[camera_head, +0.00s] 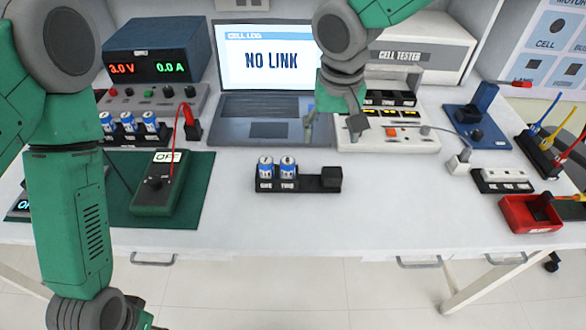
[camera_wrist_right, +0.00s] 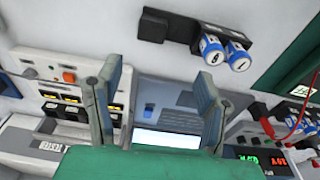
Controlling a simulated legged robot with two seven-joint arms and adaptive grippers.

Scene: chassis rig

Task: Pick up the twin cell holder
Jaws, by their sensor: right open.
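The twin cell holder (camera_head: 318,185) is a low black tray on the white bench, with a raised black block at its right end. Two blue-and-white cells (camera_head: 276,168) stand upright in it, above the labels ONE and TWO. In the right wrist view the holder (camera_wrist_right: 185,27) lies at the top, beyond the fingertips. My right gripper (camera_head: 332,128) is open and empty behind and above the holder, in front of the laptop, not touching the holder. My left arm hangs at the left; only a sliver at its lower end shows at the bottom edge, so its jaws are hidden.
The laptop (camera_head: 262,105) reads NO LINK. A cell tester panel (camera_head: 390,140) is right of it. A green mat (camera_head: 190,215) with a meter (camera_head: 158,188) lies left of the holder. A red bin (camera_head: 525,215) stands at right. The bench around the holder is clear.

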